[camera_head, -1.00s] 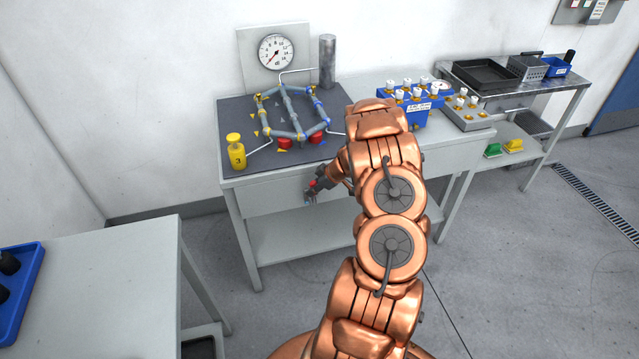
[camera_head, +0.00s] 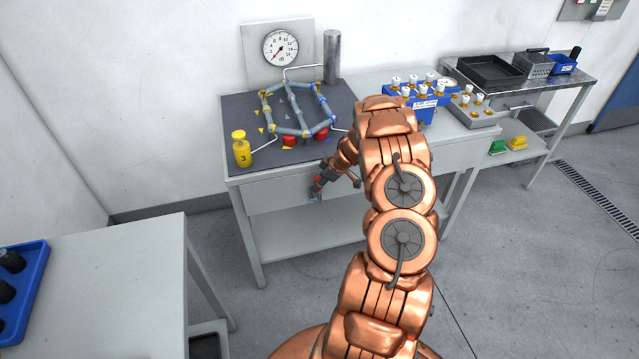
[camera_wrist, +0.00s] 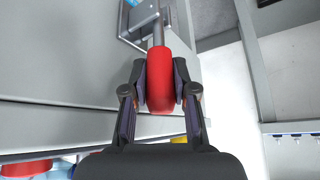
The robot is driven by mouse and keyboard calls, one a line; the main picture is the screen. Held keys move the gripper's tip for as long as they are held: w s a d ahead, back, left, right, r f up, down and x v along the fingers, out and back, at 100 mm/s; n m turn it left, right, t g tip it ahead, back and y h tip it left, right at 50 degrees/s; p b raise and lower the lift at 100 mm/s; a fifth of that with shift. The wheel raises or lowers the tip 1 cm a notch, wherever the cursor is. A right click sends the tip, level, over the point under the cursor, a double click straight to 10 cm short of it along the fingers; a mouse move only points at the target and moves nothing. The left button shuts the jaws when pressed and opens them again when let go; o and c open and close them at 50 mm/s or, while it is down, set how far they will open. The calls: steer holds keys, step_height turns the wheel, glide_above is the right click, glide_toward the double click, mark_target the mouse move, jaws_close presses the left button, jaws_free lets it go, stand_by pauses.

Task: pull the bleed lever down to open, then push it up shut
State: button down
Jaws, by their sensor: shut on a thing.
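The bleed lever has a red grip (camera_wrist: 160,82) on a thin grey rod. In the wrist view the rod runs up to a metal bracket with a light-blue part (camera_wrist: 141,18) on the bench's front. My gripper (camera_wrist: 160,98) is shut on the red grip, with one finger on each side. In the head view my gripper (camera_head: 317,188) is small at the bench's front face, below the top edge, with a bit of red showing at it. My arm covers part of the bench. I cannot tell the lever's exact angle from the head view.
The bench (camera_head: 285,175) bears a pipe rig (camera_head: 290,125), a round gauge (camera_head: 281,47), a metal cylinder (camera_head: 332,57) and a yellow bottle (camera_head: 241,150). A blue block with white-capped fittings (camera_head: 425,103) stands to the right. A nearer table (camera_head: 120,290) is at lower left.

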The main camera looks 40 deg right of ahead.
steer(key=c, duration=0.9)
jaws_free()
steer(key=shift+w, duration=0.1)
steer(key=shift+d+r, duration=0.1)
steer(key=shift+v, duration=3.95)
